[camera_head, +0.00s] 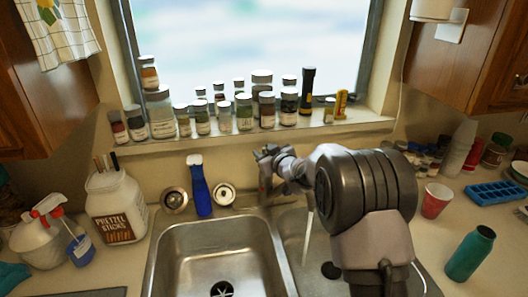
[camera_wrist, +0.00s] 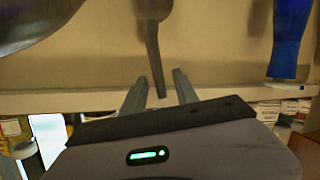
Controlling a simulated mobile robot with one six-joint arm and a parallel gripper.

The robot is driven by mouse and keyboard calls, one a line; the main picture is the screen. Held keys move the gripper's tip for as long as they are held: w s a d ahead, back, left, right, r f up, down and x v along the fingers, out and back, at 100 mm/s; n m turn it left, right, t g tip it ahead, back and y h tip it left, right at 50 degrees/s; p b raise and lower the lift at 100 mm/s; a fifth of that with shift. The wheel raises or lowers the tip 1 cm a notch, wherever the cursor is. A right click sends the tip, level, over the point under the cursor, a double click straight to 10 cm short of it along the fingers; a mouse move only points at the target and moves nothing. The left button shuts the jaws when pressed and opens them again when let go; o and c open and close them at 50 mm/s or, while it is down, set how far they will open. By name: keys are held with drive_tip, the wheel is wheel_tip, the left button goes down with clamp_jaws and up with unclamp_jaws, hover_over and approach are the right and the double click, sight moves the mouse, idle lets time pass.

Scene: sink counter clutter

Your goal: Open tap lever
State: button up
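The metal tap stands behind the sink in the head view, mostly hidden by my arm. In the wrist view its grey tap lever (camera_wrist: 154,55) runs from the top edge to a narrow tip near the middle. My gripper (camera_wrist: 160,90) is open, with one finger on each side of the lever tip and visible gaps between. Whether either finger touches it I cannot tell. In the head view my gripper (camera_head: 266,157) reaches left to the back of the sink. A pale narrow strip (camera_head: 308,238) hangs over the right basin; spout or water is unclear.
A blue-handled brush (camera_head: 200,187) stands left of the tap and shows in the wrist view (camera_wrist: 290,38). Several jars line the windowsill (camera_head: 250,137). A pretzel tub (camera_head: 115,208) stands left; a red cup (camera_head: 435,200) and teal bottle (camera_head: 470,253) stand right. The left basin (camera_head: 215,255) is clear.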

drive_tip(key=p+v, duration=0.1)
drive_tip(key=v, duration=1.6)
drive_tip(key=shift+s, duration=0.3)
drive_tip(key=s+d+m+g+h+b, duration=0.2)
drive_tip(key=s+d+m+h+b, duration=0.4)
drive_tip(key=s+d, duration=0.45)
drive_tip(key=s+a+f+m+g, duration=0.1)
drive_tip(key=s+a+m+g, duration=0.1)
drive_tip(key=s, duration=0.6)
drive_tip(key=s+a+f+m+g+y+b, duration=0.1)
drive_tip(key=s+a+f+m+g, duration=0.1)
drive_tip(key=s, duration=0.6)
drive_tip(key=s+a+f+m+g+y, duration=0.1)
drive_tip(key=s+a+f, duration=0.1)
drive_tip(key=s, duration=0.7)
drive_tip(key=shift+a+f+m+g, duration=0.25)
drive_tip(key=shift+a+m+g, duration=0.15)
drive_tip(key=shift+a, duration=0.1)
